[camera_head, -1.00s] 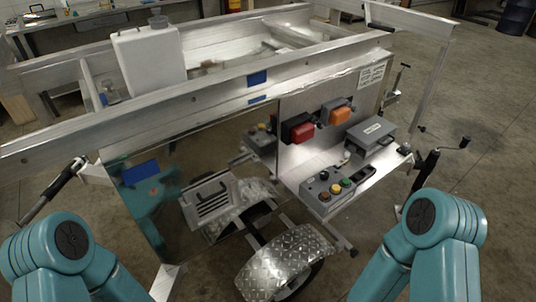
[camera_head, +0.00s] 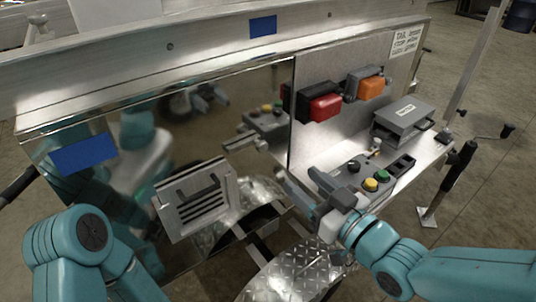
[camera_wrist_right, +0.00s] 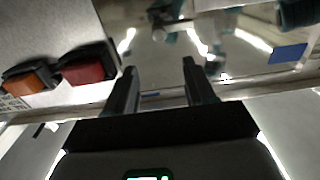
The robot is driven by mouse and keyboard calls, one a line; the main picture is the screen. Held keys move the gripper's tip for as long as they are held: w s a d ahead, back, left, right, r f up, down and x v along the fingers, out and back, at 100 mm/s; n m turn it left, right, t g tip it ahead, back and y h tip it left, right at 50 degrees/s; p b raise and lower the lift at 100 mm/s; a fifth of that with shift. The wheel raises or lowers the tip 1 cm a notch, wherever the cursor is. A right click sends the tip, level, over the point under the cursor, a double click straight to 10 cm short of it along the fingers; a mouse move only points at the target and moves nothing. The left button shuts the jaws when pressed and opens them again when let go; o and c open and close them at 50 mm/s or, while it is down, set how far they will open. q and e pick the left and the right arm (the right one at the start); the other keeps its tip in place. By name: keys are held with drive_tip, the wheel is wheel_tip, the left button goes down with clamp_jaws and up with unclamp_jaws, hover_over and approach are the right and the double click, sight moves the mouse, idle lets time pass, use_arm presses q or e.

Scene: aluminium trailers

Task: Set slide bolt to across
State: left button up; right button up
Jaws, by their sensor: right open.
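I cannot make out the slide bolt for sure in either view. A small metal fitting with a pale tip (camera_head: 375,149) stands by the labelled grey box, too small to identify. My right gripper (camera_head: 306,182) is open and empty in the head view, in front of the shelf's left end, left of the button box. It hides part of the shelf edge behind it. In the right wrist view my right gripper (camera_wrist_right: 160,80) has its two dark fingers apart, with the shiny panel beyond and nothing between them.
The button box (camera_head: 352,180), grey box (camera_head: 404,122), red lamp (camera_head: 320,103) and orange lamp (camera_head: 369,88) crowd the shelf area. A slotted plate (camera_head: 197,201) and a tread-plate fender (camera_head: 290,275) lie lower. The mirror-like panel (camera_head: 90,110) reflects my arms.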

sight(264, 147)
drive_tip(key=x, duration=1.3)
drive_tip(key=shift+w+a, duration=0.1)
drive_tip(key=shift+w, duration=0.05)
clamp_jaws()
